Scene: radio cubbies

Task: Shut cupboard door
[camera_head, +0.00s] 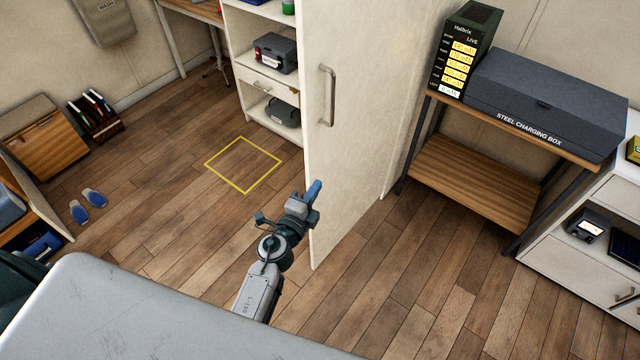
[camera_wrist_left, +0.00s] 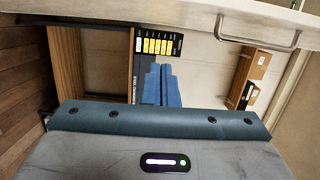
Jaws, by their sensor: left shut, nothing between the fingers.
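The tall off-white cupboard door (camera_head: 365,110) stands open, swung out from the cupboard (camera_head: 262,95), whose shelves show to its left. The door's metal bar handle (camera_head: 328,95) faces left; the door (camera_wrist_left: 190,18) and handle (camera_wrist_left: 262,40) also cross the top of the left wrist view. My left gripper (camera_head: 314,190) is shut and empty, its blue fingers in front of the lower part of the door near its free edge. In the left wrist view the fingers (camera_wrist_left: 161,85) are together and apart from the handle. I cannot tell whether they touch the door. My right gripper is out of view.
A steel charging box (camera_head: 545,105) and a dark radio unit (camera_head: 465,50) stand on a wooden rack right of the door. A yellow floor square (camera_head: 243,164) lies before the cupboard. A grey surface (camera_head: 150,310) fills the bottom left.

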